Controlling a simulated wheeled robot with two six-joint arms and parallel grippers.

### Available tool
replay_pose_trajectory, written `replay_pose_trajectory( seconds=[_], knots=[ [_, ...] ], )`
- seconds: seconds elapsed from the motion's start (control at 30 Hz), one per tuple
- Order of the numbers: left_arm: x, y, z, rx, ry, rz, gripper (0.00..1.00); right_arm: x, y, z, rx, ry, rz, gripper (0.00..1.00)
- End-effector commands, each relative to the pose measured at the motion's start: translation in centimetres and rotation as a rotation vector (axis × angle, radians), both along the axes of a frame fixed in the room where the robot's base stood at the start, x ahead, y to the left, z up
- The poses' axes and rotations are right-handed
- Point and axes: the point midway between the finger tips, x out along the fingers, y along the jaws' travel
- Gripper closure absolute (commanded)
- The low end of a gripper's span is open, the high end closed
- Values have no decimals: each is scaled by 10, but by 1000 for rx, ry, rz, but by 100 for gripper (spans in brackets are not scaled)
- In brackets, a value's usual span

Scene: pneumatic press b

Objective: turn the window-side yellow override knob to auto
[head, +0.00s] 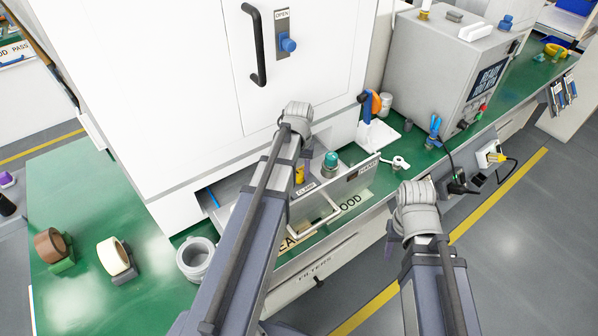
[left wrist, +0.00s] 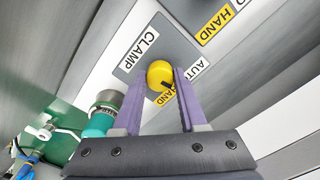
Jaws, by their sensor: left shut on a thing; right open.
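The yellow override knob (left wrist: 160,74) is on a grey panel beside a CLAMP label (left wrist: 139,50). A white AUTO label (left wrist: 196,68) is to its right, and a yellow HAND label (left wrist: 164,97) is below it, partly covered. A dark mark on the knob's lower right lies near HAND; its exact setting is hard to read. My left gripper (left wrist: 162,80) is shut on the knob, one purple finger on each side. In the head view the knob (head: 299,174) shows beside my left arm. My right gripper is mostly hidden behind its wrist in the head view.
A second HAND label (left wrist: 215,25) is further along the panel. A white cabinet (head: 190,90) rises behind.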

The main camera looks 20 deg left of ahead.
Motion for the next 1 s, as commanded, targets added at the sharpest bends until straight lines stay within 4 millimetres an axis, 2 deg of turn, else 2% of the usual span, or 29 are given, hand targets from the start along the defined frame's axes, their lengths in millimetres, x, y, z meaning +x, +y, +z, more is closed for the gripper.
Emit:
replay_pose_trajectory(
  seconds=[0.5,1.0],
  knots=[
    [0,0,0,0,0,406,100,0,0,0,0,0,0,50],
    [0,0,0,0,0,548,100,0,0,0,0,0,0,50]
  ],
)
